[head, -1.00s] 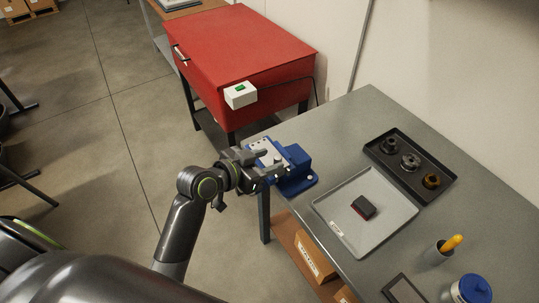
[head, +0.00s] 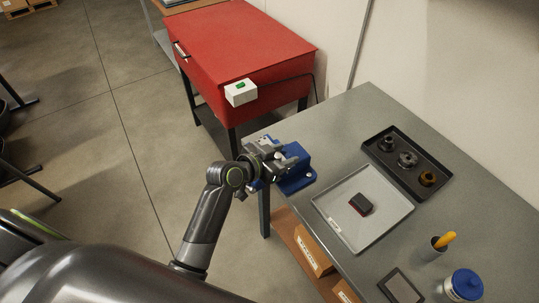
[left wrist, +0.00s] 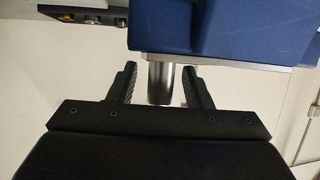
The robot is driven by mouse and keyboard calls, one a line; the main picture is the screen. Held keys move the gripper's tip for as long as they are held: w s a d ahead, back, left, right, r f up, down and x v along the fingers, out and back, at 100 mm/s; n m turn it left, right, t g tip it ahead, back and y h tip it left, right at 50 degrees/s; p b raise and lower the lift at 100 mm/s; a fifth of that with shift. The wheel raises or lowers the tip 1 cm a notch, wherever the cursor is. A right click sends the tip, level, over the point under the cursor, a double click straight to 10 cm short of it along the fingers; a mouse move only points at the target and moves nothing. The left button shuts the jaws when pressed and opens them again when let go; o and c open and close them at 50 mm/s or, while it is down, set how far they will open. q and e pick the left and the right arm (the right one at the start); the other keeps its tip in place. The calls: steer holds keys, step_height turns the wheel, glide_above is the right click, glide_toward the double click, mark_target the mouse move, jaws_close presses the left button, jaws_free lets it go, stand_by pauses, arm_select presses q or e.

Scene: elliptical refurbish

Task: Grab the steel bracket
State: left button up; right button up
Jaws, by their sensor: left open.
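A blue vise (head: 298,178) is fixed at the near left corner of the grey workbench. The pale steel bracket at the vise is mostly hidden behind my gripper in the head view, so I cannot make out its outline. My left gripper (head: 281,158) is over the vise, open. In the left wrist view the blue vise body (left wrist: 215,28) fills the top right. A silver cylindrical part (left wrist: 160,75) with a dark end stands between the open fingers (left wrist: 159,84), with gaps on both sides. I cannot tell whether it belongs to the vise. My right gripper is out of view.
A red cabinet (head: 240,50) stands behind.

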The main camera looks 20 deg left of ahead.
arm_select(q)
jaws_close()
steer(key=shift+r, duration=0.1)
